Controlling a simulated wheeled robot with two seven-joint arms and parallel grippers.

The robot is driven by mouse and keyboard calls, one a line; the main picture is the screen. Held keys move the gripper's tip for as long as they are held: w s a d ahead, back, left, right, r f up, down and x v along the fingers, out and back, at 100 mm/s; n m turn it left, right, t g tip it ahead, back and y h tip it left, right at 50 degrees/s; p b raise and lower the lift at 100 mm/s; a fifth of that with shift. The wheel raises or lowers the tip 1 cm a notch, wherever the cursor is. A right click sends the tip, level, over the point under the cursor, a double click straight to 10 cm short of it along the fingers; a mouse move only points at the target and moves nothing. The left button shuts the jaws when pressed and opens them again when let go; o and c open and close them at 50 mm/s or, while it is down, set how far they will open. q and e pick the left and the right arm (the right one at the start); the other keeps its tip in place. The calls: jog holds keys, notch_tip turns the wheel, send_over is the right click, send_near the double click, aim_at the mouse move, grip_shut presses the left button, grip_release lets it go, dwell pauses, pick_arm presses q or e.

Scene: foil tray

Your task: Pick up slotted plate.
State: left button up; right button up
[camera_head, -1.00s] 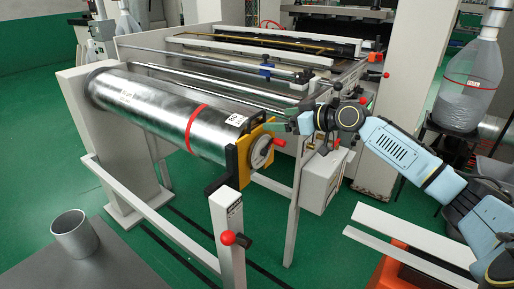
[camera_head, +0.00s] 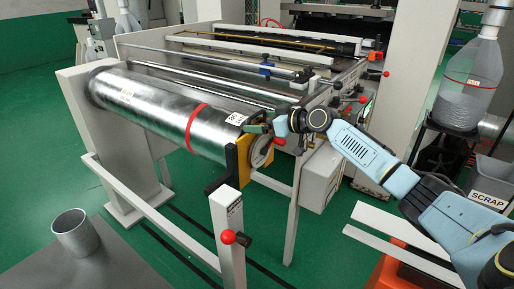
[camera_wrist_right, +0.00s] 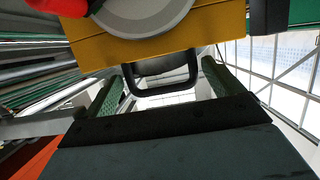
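The slotted plate is a yellow plate (camera_head: 243,162) on the end of the big silver foil roll (camera_head: 165,112), around a light grey round shaft end (camera_head: 260,152). In the right wrist view the yellow plate (camera_wrist_right: 195,42) fills the top, with a black loop handle (camera_wrist_right: 137,85) on its edge. My right gripper (camera_head: 259,128) is at the plate's upper edge. In the wrist view its green fingers (camera_wrist_right: 168,80) are apart, one on each side of the handle, with gaps visible. My left gripper is out of view.
A white post with a red knob (camera_head: 228,238) stands in front of the plate. A metal cup (camera_head: 75,234) stands on a grey table (camera_head: 125,265) at the lower left. A white machine frame (camera_head: 290,185) is behind the roll. A scrap bin (camera_head: 488,195) is at the right.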

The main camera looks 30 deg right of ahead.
jog(key=c, duration=1.7)
jog(key=shift+r, duration=0.2)
jog(key=shift+c, duration=0.2)
